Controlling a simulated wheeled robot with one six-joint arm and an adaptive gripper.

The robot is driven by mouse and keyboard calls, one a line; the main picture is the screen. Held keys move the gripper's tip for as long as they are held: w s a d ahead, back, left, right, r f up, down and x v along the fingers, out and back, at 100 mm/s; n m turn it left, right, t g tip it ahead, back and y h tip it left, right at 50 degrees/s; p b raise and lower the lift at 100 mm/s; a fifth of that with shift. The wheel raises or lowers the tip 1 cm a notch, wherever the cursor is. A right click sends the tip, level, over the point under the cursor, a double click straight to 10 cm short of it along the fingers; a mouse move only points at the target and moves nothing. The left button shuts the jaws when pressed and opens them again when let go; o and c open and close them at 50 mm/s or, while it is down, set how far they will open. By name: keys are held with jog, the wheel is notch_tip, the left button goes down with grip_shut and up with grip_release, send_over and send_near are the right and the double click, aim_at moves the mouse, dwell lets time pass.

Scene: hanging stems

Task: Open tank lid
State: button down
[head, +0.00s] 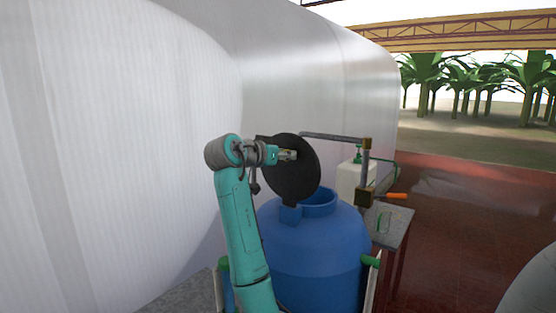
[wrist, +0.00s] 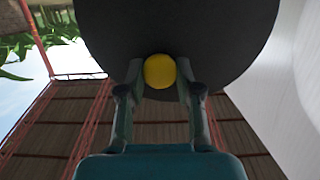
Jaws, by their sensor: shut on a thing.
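The blue tank (head: 318,245) stands in front of me in the head view, with its round mouth (head: 320,201) uncovered at the top. The black round lid (head: 300,184) is tilted up steeply above the left side of the mouth, close to a blue block at the rim. In the wrist view the dark lid (wrist: 180,30) fills the top middle. My gripper (wrist: 159,75) is shut on the yellow knob (wrist: 160,71) of the lid, one finger on each side. In the head view my gripper (head: 288,155) reaches the lid from the left.
A metal pipe (head: 330,136) with a post and an orange handle (head: 396,195) stands behind and right of the tank. A white container (head: 352,184) sits on a grey table (head: 398,222). A large white curved wall (head: 130,120) is close on the left. Red tiled floor (head: 460,240) is open at right.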

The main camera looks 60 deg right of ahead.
jog(key=shift+d, duration=0.15)
jog(key=c, duration=0.8)
grip_release()
jog(key=shift+r, duration=0.1)
jog(key=v, duration=1.2)
